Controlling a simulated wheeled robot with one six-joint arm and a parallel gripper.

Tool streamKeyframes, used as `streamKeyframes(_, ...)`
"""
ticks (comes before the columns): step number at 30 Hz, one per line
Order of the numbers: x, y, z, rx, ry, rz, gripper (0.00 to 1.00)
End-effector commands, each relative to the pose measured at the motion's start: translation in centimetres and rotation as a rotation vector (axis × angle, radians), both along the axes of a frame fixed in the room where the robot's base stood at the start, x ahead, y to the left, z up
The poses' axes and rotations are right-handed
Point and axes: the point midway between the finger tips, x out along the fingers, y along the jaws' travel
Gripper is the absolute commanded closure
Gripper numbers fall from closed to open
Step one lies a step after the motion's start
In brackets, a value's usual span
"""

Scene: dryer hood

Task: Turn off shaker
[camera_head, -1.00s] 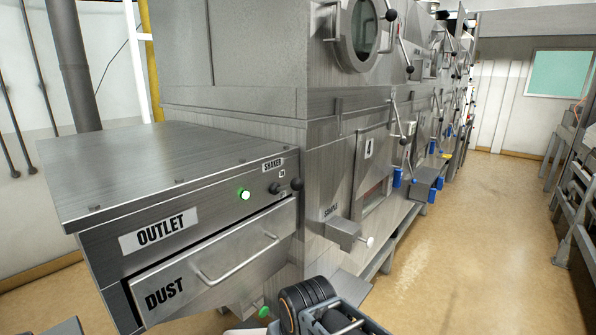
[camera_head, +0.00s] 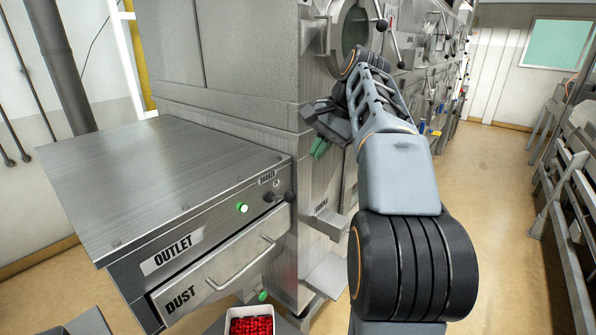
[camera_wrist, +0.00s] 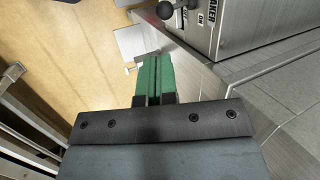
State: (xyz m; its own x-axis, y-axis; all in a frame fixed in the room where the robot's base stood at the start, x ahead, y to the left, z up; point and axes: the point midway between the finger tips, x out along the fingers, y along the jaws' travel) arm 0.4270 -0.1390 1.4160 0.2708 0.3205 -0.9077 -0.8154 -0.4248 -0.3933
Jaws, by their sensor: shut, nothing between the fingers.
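The shaker switch (camera_head: 287,196) is a dark knob on the steel outlet box, under the SHAKER label (camera_head: 267,178). A round green lamp (camera_head: 242,208) left of it is lit. In the wrist view, the switch's black ball knob (camera_wrist: 165,10) shows at the top edge, beside the ON marking (camera_wrist: 200,19). My gripper (camera_head: 319,149) is raised above and to the right of the switch, in front of the steel cabinet. Its green fingers (camera_wrist: 153,78) are together, empty, and apart from the knob. The lever's exact position is hard to tell.
The DUST drawer (camera_head: 215,275) with its bar handle (camera_head: 240,262) is below the switch. A white container (camera_head: 229,326) of red pieces shows at the bottom. A steel sample ledge (camera_head: 330,222) juts out below my gripper. The floor aisle (camera_head: 490,215) at right is clear.

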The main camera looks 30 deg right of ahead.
Motion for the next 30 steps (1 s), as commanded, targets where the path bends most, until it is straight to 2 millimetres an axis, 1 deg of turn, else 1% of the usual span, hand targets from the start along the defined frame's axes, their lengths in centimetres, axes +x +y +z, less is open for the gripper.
streamKeyframes(1, 0.1, -0.6, 1.1, 0.012, 0.003, -0.017, 1.0)
streamKeyframes(4, 0.0, -1.1, 1.8, 0.026, 0.008, -0.035, 1.0)
streamKeyframes(7, -0.1, -1.2, 2.1, 0.031, 0.011, -0.041, 1.0)
streamKeyframes(17, -0.1, -1.2, 1.9, 0.031, 0.01, -0.039, 1.0)
streamKeyframes(20, 0.1, -1.0, 1.4, 0.031, 0.01, -0.039, 1.0)
streamKeyframes(23, 0.4, -0.6, 0.3, 0.031, 0.01, -0.038, 1.0)
streamKeyframes(30, 1.6, 1.0, -3.7, 0.031, 0.012, -0.037, 1.0)
